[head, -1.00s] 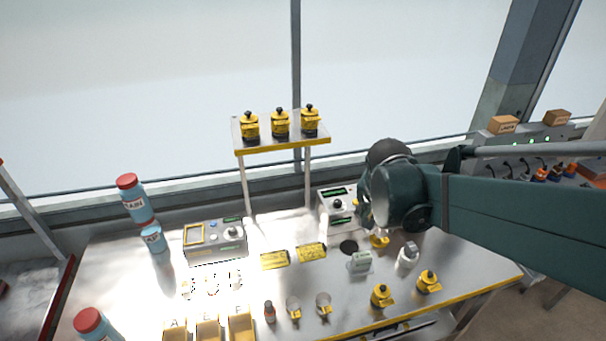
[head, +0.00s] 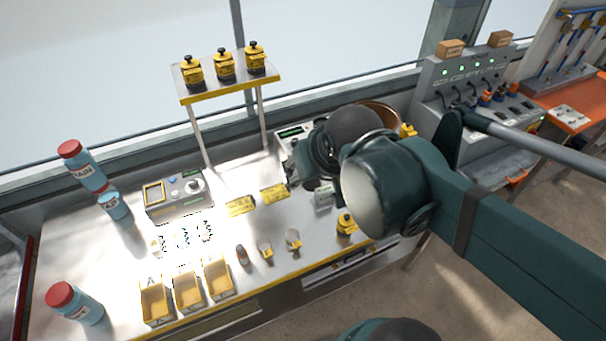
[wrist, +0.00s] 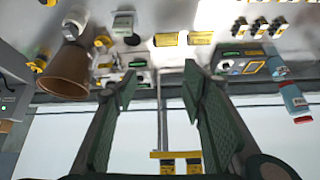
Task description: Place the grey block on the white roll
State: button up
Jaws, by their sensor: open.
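The grey block (head: 323,197), a light grey piece with a small label, stands on the metal bench, partly hidden by my arm in the head view. It also seems to be the pale block (wrist: 123,24) at the top of the wrist view. The white roll appears to be the whitish upright piece (wrist: 74,24) left of the block in the wrist view; my arm hides it in the head view. My gripper (wrist: 160,85) is open, with nothing between its fingers and apart from both. In the head view my arm mostly hides the fingers.
A brown tapered container (wrist: 68,72) is near the roll in the wrist view. Yellow bins (head: 188,290), blue bottles (head: 80,165) and a control box (head: 178,197) occupy the bench's left side. Several small yellow pieces stand along the front.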

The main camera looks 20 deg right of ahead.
jog(key=shift+s+a+r+n, duration=0.25)
jog(key=shift+s+a+n, duration=0.4)
jog(key=shift+a, duration=0.15)
